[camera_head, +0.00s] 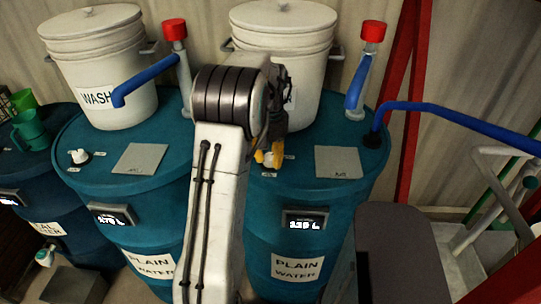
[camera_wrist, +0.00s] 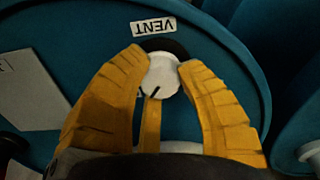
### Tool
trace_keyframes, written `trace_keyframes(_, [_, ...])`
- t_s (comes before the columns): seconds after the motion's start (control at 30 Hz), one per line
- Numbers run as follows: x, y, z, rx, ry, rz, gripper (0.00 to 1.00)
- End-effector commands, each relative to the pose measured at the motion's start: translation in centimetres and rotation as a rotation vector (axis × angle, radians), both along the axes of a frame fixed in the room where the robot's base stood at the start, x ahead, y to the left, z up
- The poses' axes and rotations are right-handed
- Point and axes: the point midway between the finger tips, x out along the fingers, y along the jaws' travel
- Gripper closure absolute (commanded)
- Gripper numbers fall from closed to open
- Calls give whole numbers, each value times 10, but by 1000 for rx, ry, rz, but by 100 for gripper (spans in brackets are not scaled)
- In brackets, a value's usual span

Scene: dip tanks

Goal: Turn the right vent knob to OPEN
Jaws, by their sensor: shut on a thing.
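The right vent knob (camera_wrist: 161,76) is a white round cap on the teal lid of the right PLAIN WATER drum (camera_head: 240,218). A dark pointer mark shows on its lower edge in the wrist view, slanting a little. My gripper (camera_wrist: 160,70) has its yellow fingers shut on the knob from both sides. In the head view my gripper (camera_head: 268,156) reaches down to the lid and mostly hides the knob. The VENT label (camera_wrist: 153,26) lies beyond the knob, upside down in the wrist view. A pale label below the knob is mostly hidden by my gripper.
The left drum (camera_head: 75,182) has its own white vent knob (camera_head: 79,157). White buckets (camera_head: 100,60) stand behind. Red-topped posts (camera_head: 373,32) with blue spouts rise at the back. A grey plate (camera_head: 338,162) lies right of my gripper. A blue pipe (camera_head: 440,108) crosses at right.

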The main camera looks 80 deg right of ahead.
Motion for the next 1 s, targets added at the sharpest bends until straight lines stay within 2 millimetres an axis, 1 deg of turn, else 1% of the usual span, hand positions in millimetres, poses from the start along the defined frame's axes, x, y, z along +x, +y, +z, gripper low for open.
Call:
trace_keyframes(0.03, [0, 2, -3, 10, 0, -26, 99])
trace_keyframes(0.3, [0, 2, -3, 10, 0, -122, 99])
trace_keyframes(0.87, [0, 2, -3, 10, 0, -151, 99])
trace_keyframes(0.9, [0, 2, -3, 10, 0, -151, 65])
trace_keyframes(1.0, [0, 2, -3, 9, 0, -150, 56])
